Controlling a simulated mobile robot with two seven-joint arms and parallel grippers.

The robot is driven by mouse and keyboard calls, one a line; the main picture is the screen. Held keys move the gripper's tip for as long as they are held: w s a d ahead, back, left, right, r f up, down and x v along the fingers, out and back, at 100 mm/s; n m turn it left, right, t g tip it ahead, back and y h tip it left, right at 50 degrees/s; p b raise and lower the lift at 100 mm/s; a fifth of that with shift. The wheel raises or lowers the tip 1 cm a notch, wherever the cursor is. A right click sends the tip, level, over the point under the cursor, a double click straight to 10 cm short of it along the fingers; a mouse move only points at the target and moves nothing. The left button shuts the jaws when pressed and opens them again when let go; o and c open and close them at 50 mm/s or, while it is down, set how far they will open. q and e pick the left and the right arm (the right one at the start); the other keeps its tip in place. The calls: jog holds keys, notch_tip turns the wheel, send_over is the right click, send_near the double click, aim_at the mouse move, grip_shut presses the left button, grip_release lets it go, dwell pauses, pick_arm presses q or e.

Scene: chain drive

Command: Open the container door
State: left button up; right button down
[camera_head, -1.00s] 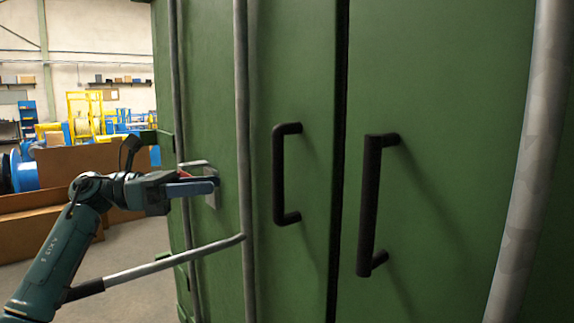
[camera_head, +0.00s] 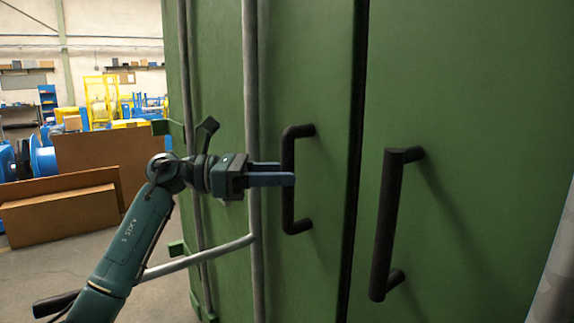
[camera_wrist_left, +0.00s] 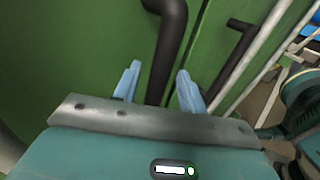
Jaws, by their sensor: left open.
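The green container door (camera_head: 335,90) fills the middle and right of the head view, with a dark vertical seam between two panels. A black bar handle (camera_head: 288,212) is on the left panel and a second black handle (camera_head: 386,225) on the right panel. My left gripper (camera_head: 292,178) is open at the left handle's upright bar. In the left wrist view, the handle (camera_wrist_left: 168,45) runs down between the two blue fingers (camera_wrist_left: 157,88), which are apart. Whether they touch it cannot be told. My right gripper is not in view.
Grey vertical rods (camera_head: 252,80) run along the door, and a grey lever (camera_head: 200,257) sticks out low to the left. Brown boxes (camera_head: 70,215) stand on the floor at left, with blue and yellow equipment behind. Grey floor is open between boxes and container.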

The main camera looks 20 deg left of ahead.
pick_arm(q)
jog(key=shift+x, duration=0.85)
jog(key=shift+c, duration=0.2)
grip_shut()
